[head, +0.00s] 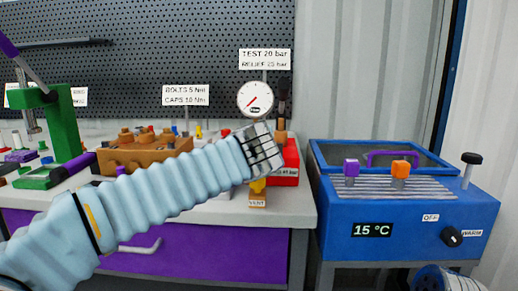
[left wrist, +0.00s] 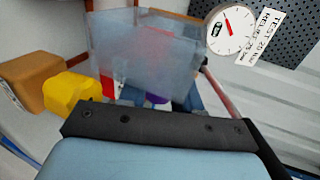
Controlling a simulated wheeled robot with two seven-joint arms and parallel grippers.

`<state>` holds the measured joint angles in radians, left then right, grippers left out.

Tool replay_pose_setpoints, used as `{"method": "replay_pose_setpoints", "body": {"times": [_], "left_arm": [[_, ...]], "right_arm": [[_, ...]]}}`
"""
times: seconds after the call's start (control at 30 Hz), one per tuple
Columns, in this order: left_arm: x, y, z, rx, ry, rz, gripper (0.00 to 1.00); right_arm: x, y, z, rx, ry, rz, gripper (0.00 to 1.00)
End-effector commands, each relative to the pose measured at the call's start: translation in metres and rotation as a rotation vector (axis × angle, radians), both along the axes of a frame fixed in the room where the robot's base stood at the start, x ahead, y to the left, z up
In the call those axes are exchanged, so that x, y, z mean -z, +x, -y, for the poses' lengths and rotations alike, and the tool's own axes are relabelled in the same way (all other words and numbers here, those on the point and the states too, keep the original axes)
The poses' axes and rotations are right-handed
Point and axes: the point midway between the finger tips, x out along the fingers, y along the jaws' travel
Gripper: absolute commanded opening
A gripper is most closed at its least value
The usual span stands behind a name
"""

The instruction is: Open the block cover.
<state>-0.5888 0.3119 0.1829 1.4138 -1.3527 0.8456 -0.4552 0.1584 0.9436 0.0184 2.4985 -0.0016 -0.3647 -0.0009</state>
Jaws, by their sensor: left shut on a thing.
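A clear, greyish see-through panel, which looks like the block cover (left wrist: 145,45), stands in front of my left gripper in the left wrist view. A small purple piece (left wrist: 155,97) shows just below it. My left gripper (head: 262,150) reaches from the left over the bench to the red test block (head: 288,165) under the gauge. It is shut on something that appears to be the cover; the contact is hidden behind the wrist. The yellow knob (left wrist: 72,92) of the vent is beside the gripper in the left wrist view. My right gripper is not in view.
A pressure gauge (head: 255,98) rises close behind the block. A wooden rack (head: 140,152) and a green press (head: 62,125) stand on the bench at left. A blue bath (head: 400,205) with a lid stands at right, past a narrow gap.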

Motion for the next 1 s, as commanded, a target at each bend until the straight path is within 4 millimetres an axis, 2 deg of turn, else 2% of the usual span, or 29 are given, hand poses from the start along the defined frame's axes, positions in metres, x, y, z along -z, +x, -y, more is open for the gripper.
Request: {"method": "replay_pose_setpoints", "body": {"times": [0.33, 0.37, 0.5, 0.77, 0.87, 1.0], "left_arm": [[0.001, -0.001, 0.001, 0.0, 0.001, -0.002, 0.0], [0.001, -0.001, 0.001, 0.0, 0.001, -0.002, 0.36], [0.0, -0.001, 0.0, 0.0, 0.001, -0.001, 0.54], [-0.001, -0.002, 0.0, 0.0, 0.0, 0.0, 0.54], [-0.004, -0.012, 0.0, 0.0, 0.0, 0.002, 0.54], [-0.013, -0.039, -0.001, 0.002, -0.002, 0.003, 0.54]], "right_arm": [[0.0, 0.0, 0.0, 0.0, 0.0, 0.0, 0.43], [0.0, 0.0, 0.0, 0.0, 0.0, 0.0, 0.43], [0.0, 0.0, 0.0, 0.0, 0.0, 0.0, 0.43], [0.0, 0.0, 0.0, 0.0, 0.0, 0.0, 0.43], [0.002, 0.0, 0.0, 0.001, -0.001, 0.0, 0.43], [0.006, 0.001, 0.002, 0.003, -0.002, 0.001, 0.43]]}}
